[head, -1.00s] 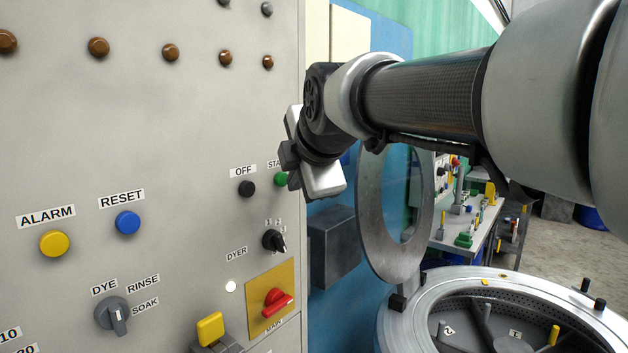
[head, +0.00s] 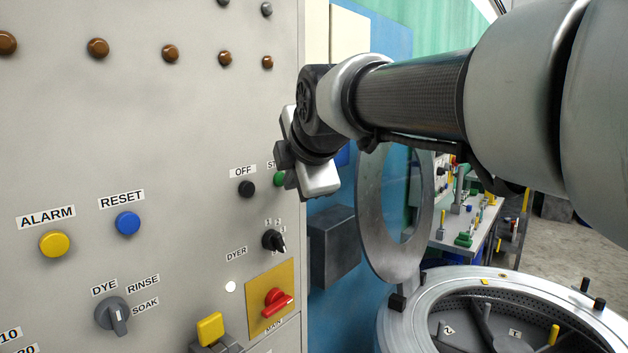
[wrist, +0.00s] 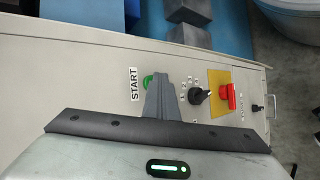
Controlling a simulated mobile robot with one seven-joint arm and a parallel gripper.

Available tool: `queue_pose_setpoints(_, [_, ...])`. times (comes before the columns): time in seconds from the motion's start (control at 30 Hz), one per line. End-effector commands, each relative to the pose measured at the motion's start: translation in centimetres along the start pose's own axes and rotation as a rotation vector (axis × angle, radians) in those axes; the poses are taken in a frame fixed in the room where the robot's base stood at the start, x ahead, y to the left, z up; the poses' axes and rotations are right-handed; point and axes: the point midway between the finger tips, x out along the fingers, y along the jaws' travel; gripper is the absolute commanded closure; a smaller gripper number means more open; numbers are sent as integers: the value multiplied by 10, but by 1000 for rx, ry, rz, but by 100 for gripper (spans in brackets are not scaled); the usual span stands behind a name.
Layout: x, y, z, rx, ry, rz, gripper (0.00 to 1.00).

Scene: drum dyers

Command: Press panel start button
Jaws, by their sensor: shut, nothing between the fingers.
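The green start button (head: 279,179) sits on the grey control panel (head: 180,150), right of the black OFF button (head: 246,188). In the head view my gripper (head: 283,157) partly covers its START label and its right edge. The gripper holds nothing.
Below are the DYER selector (head: 273,241) and the red main switch (head: 275,300) on its yellow plate. The blue RESET (head: 127,222) and yellow ALARM (head: 54,244) buttons are left. A round drum (head: 400,330) with a raised ring lid (head: 372,225) stands right.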

Motion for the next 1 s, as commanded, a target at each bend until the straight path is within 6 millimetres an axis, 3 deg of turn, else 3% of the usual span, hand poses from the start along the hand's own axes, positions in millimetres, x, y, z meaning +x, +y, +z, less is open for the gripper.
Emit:
queue_pose_setpoints(0.83, [-13,-11,10,0,0,0,100])
queue_pose_setpoints(1.0, [-23,-19,17,0,0,2,100])
